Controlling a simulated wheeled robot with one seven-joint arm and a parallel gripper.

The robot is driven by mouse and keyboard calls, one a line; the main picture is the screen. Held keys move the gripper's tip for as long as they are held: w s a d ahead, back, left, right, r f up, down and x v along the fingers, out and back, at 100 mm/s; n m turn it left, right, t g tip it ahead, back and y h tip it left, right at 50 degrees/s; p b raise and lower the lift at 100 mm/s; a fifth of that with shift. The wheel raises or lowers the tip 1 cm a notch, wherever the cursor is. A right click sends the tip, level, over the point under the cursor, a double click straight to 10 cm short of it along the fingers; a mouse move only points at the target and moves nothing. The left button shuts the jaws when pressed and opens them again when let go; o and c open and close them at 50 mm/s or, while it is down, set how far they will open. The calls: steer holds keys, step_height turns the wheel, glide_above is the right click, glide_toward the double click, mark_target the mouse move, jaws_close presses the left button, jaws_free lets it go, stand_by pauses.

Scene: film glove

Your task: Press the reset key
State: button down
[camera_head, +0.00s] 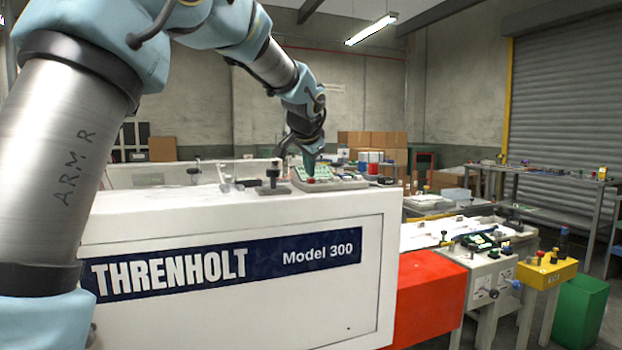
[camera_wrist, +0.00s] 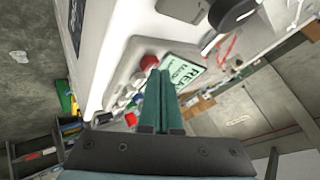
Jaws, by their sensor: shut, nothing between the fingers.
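A grey control panel (camera_head: 345,184) sits on top of the white Threnholt machine. In the wrist view the panel (camera_wrist: 117,78) carries a pale green display (camera_wrist: 182,72) with dark lettering, a red round button (camera_wrist: 149,62) and several small light keys at its edge. I cannot read which key is the reset key. My gripper (camera_head: 309,173) points down over the panel. Its green fingers are shut and empty, and in the wrist view the fingertips (camera_wrist: 162,73) overlap the display's edge, close to the red button. I cannot tell whether they touch anything. The fingers hide part of the panel.
A black knob (camera_head: 272,174) stands on the machine top left of the panel. In the wrist view a large black knob (camera_wrist: 232,12) stands beside the panel. Red and white cylinders (camera_head: 368,160) stand behind it. Cardboard boxes (camera_head: 375,140) are at the back.

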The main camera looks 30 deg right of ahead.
mark_target(309, 184)
steer(key=shift+r+p, duration=0.35)
steer(key=shift+r, duration=0.25)
steer(key=shift+r, duration=0.15)
step_height(309, 184, up, 5)
steer(key=p, duration=0.4)
stand_by(0.6)
